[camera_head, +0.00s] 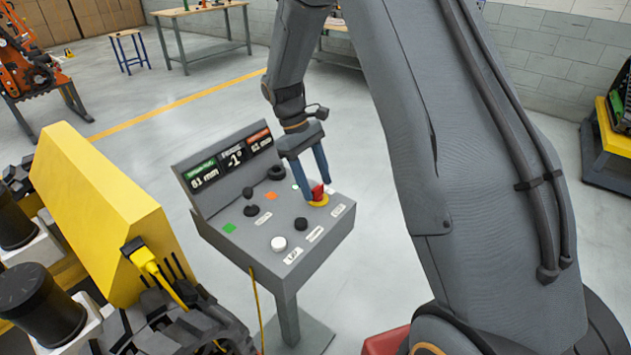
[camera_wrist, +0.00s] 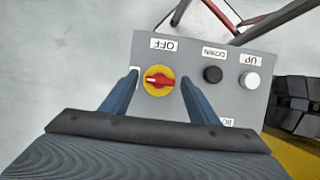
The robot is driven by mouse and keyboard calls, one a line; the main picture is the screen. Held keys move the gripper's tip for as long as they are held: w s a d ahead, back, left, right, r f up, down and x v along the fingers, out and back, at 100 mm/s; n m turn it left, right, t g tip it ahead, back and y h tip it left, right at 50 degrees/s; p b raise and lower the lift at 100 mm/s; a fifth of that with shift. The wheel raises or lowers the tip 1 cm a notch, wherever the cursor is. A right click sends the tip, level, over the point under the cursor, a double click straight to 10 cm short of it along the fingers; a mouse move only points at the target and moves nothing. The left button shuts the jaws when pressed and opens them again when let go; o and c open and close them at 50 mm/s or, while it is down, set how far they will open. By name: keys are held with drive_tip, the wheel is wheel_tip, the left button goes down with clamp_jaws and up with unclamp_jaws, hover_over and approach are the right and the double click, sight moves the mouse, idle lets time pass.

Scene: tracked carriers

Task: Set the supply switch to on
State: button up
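The supply switch, a red handle on a yellow round plate, sits on the sloped grey control panel; it shows in the wrist view (camera_wrist: 158,81) and in the head view (camera_head: 319,195). In the wrist view its handle lies left to right. An upside-down OFF label (camera_wrist: 164,44) is above it, and another label at its left is mostly hidden by a finger. My gripper (camera_head: 317,189) is open over the switch. Its two blue fingers (camera_wrist: 159,84) stand on either side of the handle, with gaps; nothing is held. Their height over the panel is hard to tell.
A black button (camera_wrist: 212,74) labelled DOWN and a white button (camera_wrist: 249,81) labelled UP are beside the switch. The panel (camera_head: 320,240) also carries black knobs and a display (camera_head: 233,158). A yellow machine (camera_head: 95,205) stands close at left. Open floor lies behind.

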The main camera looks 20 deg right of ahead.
drive_tip(key=b+v, duration=0.2)
drive_tip(key=v, duration=0.5)
drive_tip(key=shift+r+b, duration=0.3)
drive_tip(key=shift+r, duration=0.05)
drive_tip(key=shift+w+a, duration=0.1)
drive_tip(key=s+d+f+m+t+y, duration=0.1)
drive_tip(key=s+f+m+t, duration=0.1)
drive_tip(key=s, duration=0.8)
drive_tip(key=s+d+f+m+t+y, duration=0.1)
drive_tip(key=s+m+t, duration=0.2)
drive_tip(key=s, duration=0.7)
drive_tip(key=shift+f+m+y+b, duration=0.3)
drive_tip(key=shift+f+m+b, duration=0.1)
drive_tip(key=shift+m, duration=0.7)
drive_tip(key=shift+s, duration=0.1)
